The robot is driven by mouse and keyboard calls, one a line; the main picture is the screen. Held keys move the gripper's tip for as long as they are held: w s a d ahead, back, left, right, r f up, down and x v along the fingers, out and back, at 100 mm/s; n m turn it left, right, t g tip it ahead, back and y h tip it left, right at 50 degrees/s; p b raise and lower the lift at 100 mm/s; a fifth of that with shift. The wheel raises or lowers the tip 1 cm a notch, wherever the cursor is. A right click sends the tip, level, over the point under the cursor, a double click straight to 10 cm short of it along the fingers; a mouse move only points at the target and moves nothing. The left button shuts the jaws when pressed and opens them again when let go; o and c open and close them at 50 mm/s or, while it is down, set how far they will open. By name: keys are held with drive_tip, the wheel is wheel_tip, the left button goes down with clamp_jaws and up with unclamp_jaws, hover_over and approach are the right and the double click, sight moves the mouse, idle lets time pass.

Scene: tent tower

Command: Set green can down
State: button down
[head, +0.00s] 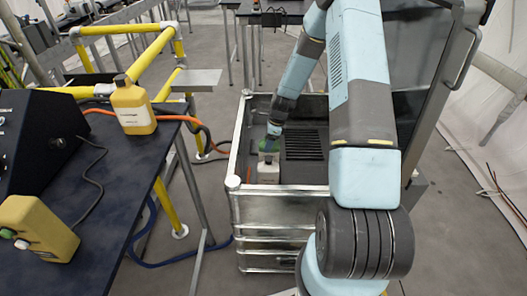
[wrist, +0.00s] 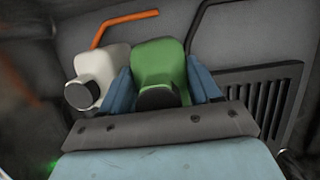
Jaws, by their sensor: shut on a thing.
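The green can (wrist: 160,60) is between the two blue fingers of my gripper (wrist: 161,84) in the wrist view, with its dark cap toward the camera. My gripper is shut on it. In the head view, my gripper (head: 272,138) reaches down into the open metal case (head: 235,150), and a bit of the green can (head: 267,146) shows below it. A white can (head: 268,173) stands just in front of the green one; in the wrist view this white can (wrist: 100,75) is close on the left. Whether the green can touches the case floor I cannot tell.
A dark slatted grille (head: 302,145) is in the case, right of the cans. An orange bar (wrist: 125,25) lies behind the cans. On the dark table (head: 110,190) at left stand a yellow jug (head: 132,108) and a yellow control box (head: 37,228). My arm hides the case's right side.

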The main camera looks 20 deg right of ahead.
drive_tip(key=shift+f, duration=2.15)
drive_tip(key=shift+c, duration=1.2)
unclamp_jaws()
